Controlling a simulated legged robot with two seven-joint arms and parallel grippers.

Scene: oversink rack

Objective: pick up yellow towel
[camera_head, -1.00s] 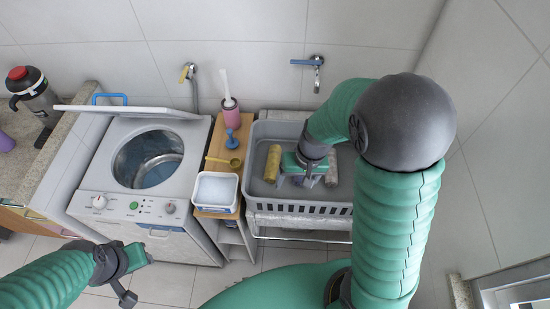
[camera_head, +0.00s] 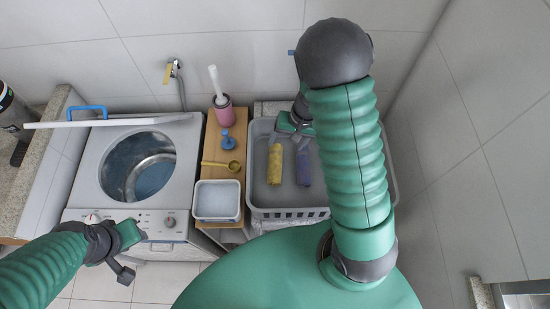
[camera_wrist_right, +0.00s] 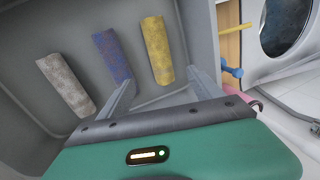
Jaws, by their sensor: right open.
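The yellow towel (camera_head: 275,163) is a rolled cylinder lying in the grey basin (camera_head: 262,201) in the head view. A blue-purple rolled towel (camera_head: 303,167) lies to its right. In the right wrist view the yellow towel (camera_wrist_right: 157,50) is beside the blue-purple towel (camera_wrist_right: 113,57), and a grey-beige rolled towel (camera_wrist_right: 66,85) lies further left. My right gripper (camera_wrist_right: 160,88) is open and empty, its fingers apart just short of the yellow and blue-purple towels. My left gripper (camera_head: 131,254) is in front of the washing machine, away from the towels; its jaw state is unclear.
A washing machine (camera_head: 98,192) with its lid up stands at the left. A narrow wooden shelf (camera_head: 228,174) beside the basin holds a white tub (camera_head: 217,217), a yellow scoop (camera_head: 222,165), a blue plunger (camera_head: 228,140) and a pink brush holder (camera_head: 222,110). The basin's walls surround the towels.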

